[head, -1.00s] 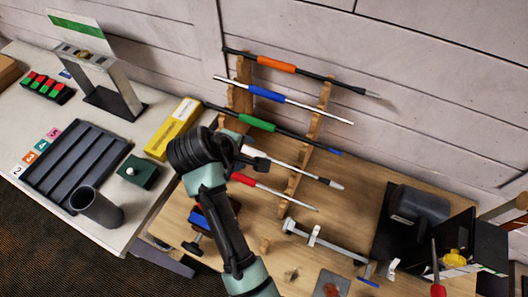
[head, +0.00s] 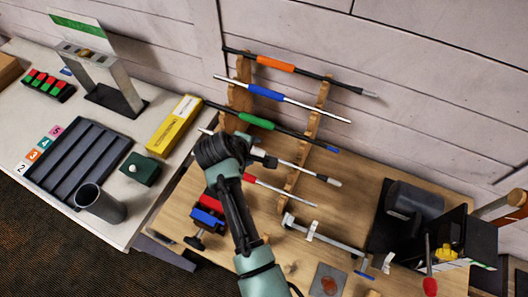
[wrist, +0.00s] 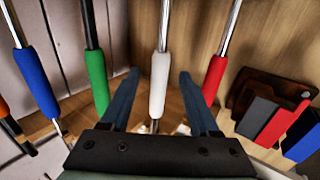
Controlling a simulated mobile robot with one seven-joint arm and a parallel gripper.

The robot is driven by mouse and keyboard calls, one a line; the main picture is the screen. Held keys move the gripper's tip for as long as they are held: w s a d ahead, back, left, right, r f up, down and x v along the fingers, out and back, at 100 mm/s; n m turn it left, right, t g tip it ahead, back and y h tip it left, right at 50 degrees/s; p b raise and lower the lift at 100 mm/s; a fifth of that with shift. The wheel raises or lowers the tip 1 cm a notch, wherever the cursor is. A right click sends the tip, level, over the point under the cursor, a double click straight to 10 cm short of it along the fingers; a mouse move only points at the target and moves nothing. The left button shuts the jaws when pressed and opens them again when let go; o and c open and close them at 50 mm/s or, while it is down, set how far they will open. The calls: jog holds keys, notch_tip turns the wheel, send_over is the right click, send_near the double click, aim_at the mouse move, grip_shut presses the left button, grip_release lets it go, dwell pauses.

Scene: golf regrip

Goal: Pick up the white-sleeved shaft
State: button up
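The white-sleeved shaft sits in the wooden rack; its silver length (head: 297,167) shows in the head view, and my arm hides most of its sleeve. In the wrist view its white sleeve (wrist: 159,85) stands between my gripper's two fingers (wrist: 159,76), with a gap on each side. My gripper is open and holds nothing; it also shows in the head view (head: 264,158). The green-sleeved shaft (wrist: 96,80) is just left of the left finger. The red-sleeved shaft (wrist: 214,80) is close to the right finger.
The rack (head: 312,125) also holds blue-sleeved (head: 266,92) and orange-sleeved (head: 276,63) shafts behind. A vise (head: 207,216) and a metal clamp (head: 325,236) lie on the bench in front. A slotted grey tray (head: 82,165) and a yellow box (head: 174,126) are on the left table.

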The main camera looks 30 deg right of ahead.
grip_shut()
